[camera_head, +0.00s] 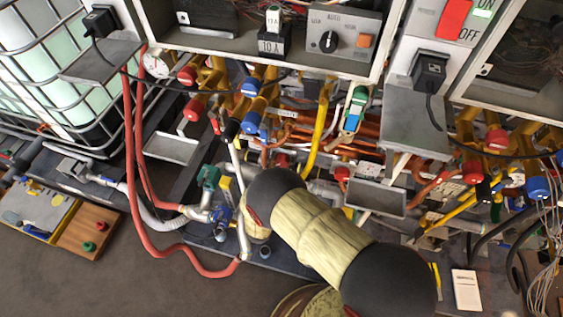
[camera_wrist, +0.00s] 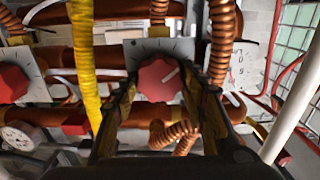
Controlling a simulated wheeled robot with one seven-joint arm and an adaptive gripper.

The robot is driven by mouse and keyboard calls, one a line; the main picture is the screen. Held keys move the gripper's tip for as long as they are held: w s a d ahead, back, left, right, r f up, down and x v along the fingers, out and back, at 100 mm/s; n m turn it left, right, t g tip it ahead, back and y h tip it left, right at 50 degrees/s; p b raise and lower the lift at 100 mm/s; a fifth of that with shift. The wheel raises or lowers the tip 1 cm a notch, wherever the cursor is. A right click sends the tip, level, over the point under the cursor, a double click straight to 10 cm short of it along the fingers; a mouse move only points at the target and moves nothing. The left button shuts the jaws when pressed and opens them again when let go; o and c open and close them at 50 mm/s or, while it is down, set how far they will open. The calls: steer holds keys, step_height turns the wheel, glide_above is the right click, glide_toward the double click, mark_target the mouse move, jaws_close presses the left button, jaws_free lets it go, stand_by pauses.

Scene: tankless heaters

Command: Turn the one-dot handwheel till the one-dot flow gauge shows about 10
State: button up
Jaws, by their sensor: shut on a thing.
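In the wrist view a red handwheel (camera_wrist: 157,82) sits in front of a pale plate with tick marks (camera_wrist: 180,49). A pale line on the wheel points to the upper right. My gripper (camera_wrist: 159,92) has one finger on each side of this wheel and is shut on it. I cannot make out any dot mark on it. A white scale face (camera_wrist: 237,78) with red marks shows to the right, partly hidden by a copper coil and my finger; its reading is not legible. In the head view my arm hides the gripper.
Another red handwheel (camera_wrist: 12,82) and a round gauge (camera_wrist: 18,136) are at the left of the wrist view. A yellow hose (camera_wrist: 84,65) and copper coils (camera_wrist: 222,40) run close to my fingers. In the head view, red hoses (camera_head: 133,190) hang left of my arm.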

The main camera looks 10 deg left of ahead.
steer(key=shift+f, duration=0.1)
stand_by(0.3)
steer(key=o, duration=0.9)
steer(key=s, duration=0.4)
steer(key=s+a, duration=0.1)
steer(key=s, duration=0.7)
steer(key=shift+a, duration=0.35)
